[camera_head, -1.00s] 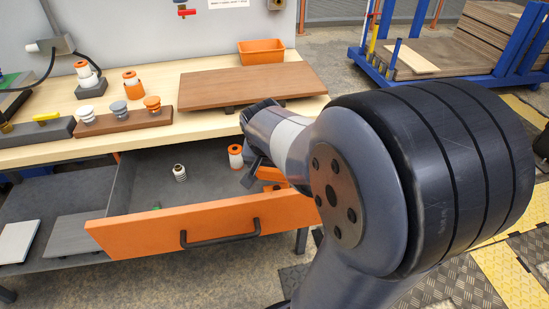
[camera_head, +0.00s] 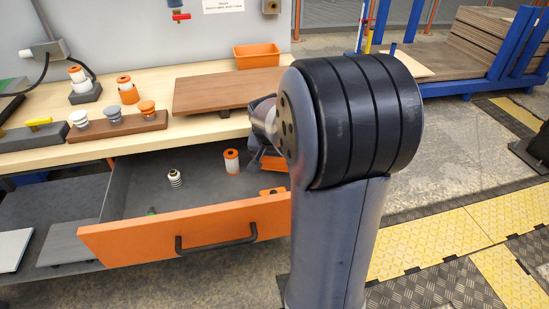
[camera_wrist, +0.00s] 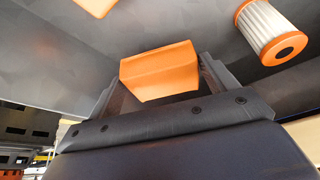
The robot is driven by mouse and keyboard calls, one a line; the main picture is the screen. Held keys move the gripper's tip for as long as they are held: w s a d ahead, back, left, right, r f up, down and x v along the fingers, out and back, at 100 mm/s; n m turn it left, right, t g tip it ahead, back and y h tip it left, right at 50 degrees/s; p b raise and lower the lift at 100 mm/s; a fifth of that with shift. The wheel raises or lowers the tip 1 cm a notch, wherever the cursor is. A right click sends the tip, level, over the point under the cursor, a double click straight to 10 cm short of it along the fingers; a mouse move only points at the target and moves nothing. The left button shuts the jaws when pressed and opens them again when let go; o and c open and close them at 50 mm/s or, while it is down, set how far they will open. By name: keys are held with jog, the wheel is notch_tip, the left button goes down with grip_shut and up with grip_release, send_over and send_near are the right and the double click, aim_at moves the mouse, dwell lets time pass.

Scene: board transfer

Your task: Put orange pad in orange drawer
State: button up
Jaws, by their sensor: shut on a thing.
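The orange drawer (camera_head: 140,239) is pulled out under the workbench, its grey inside facing up. In the wrist view, an orange pad (camera_wrist: 160,71) sits between the two fingers of my gripper (camera_wrist: 160,85), which is shut on it. In the head view, my gripper (camera_head: 260,160) hangs over the right part of the open drawer, and the held pad (camera_head: 273,162) shows partly behind my arm. I cannot tell whether the pad touches the drawer floor. Another orange piece (camera_head: 271,191) lies near the drawer's front; an orange piece (camera_wrist: 95,4) also shows at the wrist view's top edge.
An orange-and-white cylinder (camera_head: 232,161), a white spring-like part (camera_head: 175,178) and a small green item (camera_head: 152,211) are in the drawer. Above is the bench with a brown board (camera_head: 225,91), an orange bin (camera_head: 257,56) and several knobs. The drawer's left half has free room.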

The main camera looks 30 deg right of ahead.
jog(key=shift+f+b, duration=0.5)
jog(key=shift+f, duration=0.05)
jog(key=shift+f, duration=0.1)
jog(key=o, duration=0.7)
jog(key=shift+o, duration=0.2)
jog(key=shift+r+p, duration=0.5)
jog(key=shift+r, duration=0.15)
jog(key=p+v, duration=0.2)
jog(key=v, duration=1)
jog(key=shift+p, duration=0.3)
